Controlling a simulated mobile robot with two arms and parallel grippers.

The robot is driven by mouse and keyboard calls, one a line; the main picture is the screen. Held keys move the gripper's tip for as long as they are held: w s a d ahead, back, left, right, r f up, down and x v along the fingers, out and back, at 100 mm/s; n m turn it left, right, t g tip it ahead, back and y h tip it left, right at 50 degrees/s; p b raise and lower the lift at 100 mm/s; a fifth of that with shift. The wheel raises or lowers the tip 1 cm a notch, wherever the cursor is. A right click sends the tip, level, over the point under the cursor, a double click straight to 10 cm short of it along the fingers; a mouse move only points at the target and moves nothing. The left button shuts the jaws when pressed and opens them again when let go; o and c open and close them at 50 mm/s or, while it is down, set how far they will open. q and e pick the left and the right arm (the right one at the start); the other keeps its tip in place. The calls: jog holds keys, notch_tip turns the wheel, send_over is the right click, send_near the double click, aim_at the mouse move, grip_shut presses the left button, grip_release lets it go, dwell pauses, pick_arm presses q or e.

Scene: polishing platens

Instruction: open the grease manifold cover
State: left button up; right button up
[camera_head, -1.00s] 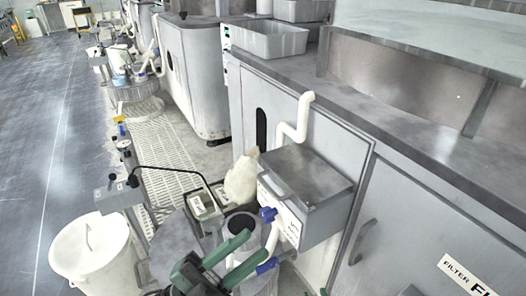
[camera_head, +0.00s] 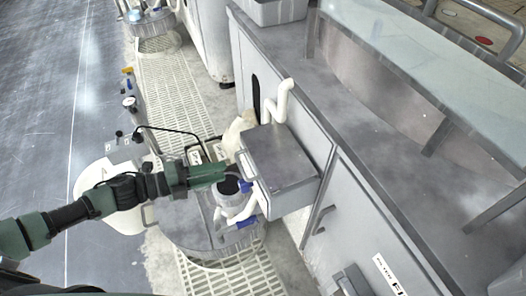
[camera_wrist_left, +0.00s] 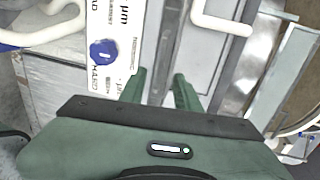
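The grease manifold looks like a grey metal box with a flat lid (camera_head: 285,157), fixed to the front of the cabinet; the lid lies flat and closed. A pale handle bar runs along its front edge. My left gripper (camera_head: 227,171) reaches in from the left, with its fingertips close to that front edge. In the left wrist view my two green fingers (camera_wrist_left: 160,92) are apart, with a pale strip of the box beyond them. I cannot tell whether they touch it. The labelled front panel (camera_wrist_left: 110,35) with a blue knob (camera_wrist_left: 103,53) shows to their left. My right gripper is not in view.
A white pipe (camera_head: 277,104) rises behind the box. A blue-handled valve, white hoses and a round metal drum top (camera_head: 185,222) stand below my left arm. A white bucket (camera_head: 90,180) is at left.

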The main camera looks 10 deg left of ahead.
aim_at(240, 165)
pick_arm(q)
jog(key=p+x, duration=0.1)
jog(key=x, duration=0.6)
jog(key=shift+w+f, duration=0.1)
jog(key=shift+w, duration=0.15)
grip_shut()
dwell(1.2)
